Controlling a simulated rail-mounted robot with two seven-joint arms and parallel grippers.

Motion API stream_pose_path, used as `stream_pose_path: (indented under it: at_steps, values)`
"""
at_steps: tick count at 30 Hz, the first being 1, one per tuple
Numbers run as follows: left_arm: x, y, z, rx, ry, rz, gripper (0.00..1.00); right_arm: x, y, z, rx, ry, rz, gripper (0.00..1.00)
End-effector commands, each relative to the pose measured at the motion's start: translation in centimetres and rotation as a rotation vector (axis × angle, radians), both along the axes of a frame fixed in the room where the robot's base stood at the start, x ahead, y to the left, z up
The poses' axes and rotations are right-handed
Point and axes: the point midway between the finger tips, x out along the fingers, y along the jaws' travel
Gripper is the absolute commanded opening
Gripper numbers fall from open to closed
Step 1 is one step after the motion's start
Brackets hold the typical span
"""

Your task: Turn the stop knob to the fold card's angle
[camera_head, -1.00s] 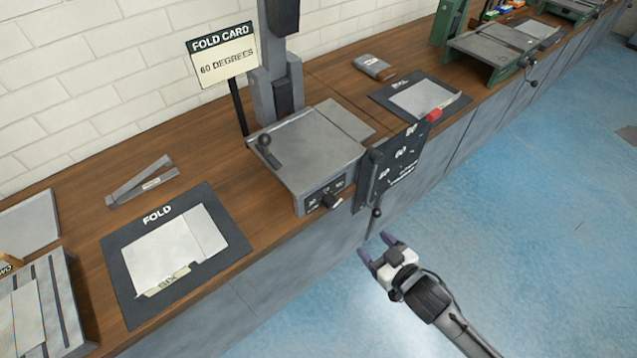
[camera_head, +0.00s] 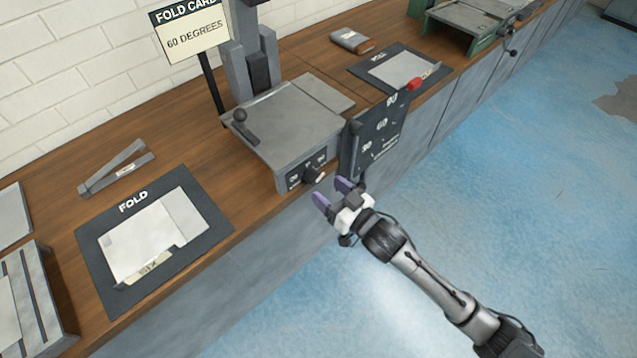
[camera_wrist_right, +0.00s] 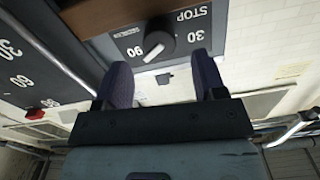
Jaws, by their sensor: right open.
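The fold card (camera_head: 192,33) stands behind the bench machine and reads 60 DEGREES. The stop knob (camera_head: 313,175) is a dark knob with a pale pointer on the front panel of the grey folding machine (camera_head: 295,120). In the right wrist view the knob (camera_wrist_right: 158,44) sits between the 90 and 30 marks under the word STOP, its pointer angled; the mark between them is hidden or unclear. My right gripper (camera_head: 332,191) is open and empty, just in front of the knob and apart from it. Its purple fingers (camera_wrist_right: 163,78) show on both sides below the knob. My left gripper is out of view.
A dark angle plate (camera_head: 376,135) with printed numbers hangs right of the knob, close to my right gripper. A FOLD mat (camera_head: 92,250) with a sheet lies left on the bench. Another mat (camera_head: 368,73) lies at right. The blue floor (camera_head: 520,190) is open.

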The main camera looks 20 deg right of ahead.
Motion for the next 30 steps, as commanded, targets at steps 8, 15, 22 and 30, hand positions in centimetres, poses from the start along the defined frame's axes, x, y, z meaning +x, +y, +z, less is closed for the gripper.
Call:
stream_pose_path:
  at_steps: [8, 15, 22, 30]
  values:
    - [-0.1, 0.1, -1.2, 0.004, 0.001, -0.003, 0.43, 3.0, 1.2, -0.1, -0.001, -0.001, 0.0, 0.64]
    - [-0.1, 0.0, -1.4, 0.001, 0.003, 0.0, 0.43, 3.9, 1.5, 0.0, -0.001, 0.001, 0.0, 0.64]
    - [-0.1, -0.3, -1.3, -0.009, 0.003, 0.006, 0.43, 3.9, 1.5, 0.0, -0.001, 0.001, 0.0, 0.64]
    - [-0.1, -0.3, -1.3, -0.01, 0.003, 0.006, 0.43, 3.9, 1.5, 0.0, -0.001, 0.001, 0.0, 0.43]
